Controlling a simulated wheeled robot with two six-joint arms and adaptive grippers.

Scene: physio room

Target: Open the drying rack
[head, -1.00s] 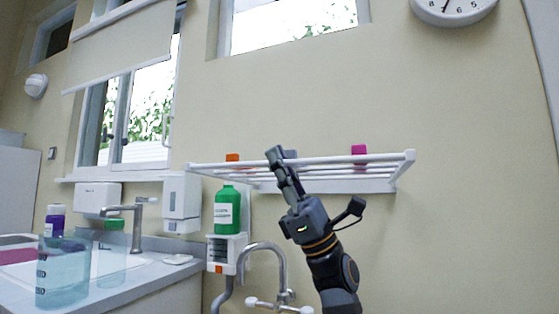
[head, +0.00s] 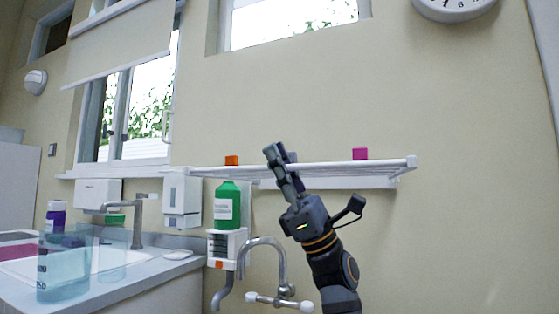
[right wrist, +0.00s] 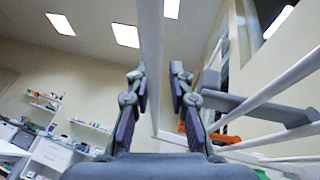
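The drying rack (head: 345,168) is a white frame of parallel bars on the wall. It stands out from the wall and shows almost edge-on in the head view. My right gripper (head: 276,152) reaches up from below, with its fingers at the rack's front edge. In the right wrist view, a white bar (right wrist: 152,40) runs between the two fingers of the right gripper (right wrist: 158,74). The fingers are spread, with a gap visible between the bar and the right-hand finger. More rack bars (right wrist: 270,88) show on the right. My left gripper is not in view.
Below are a green bottle (head: 227,206) and a tap (head: 265,243). The counter (head: 150,272) with a clear jug (head: 63,270) is at left. The wall right of the rack is bare.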

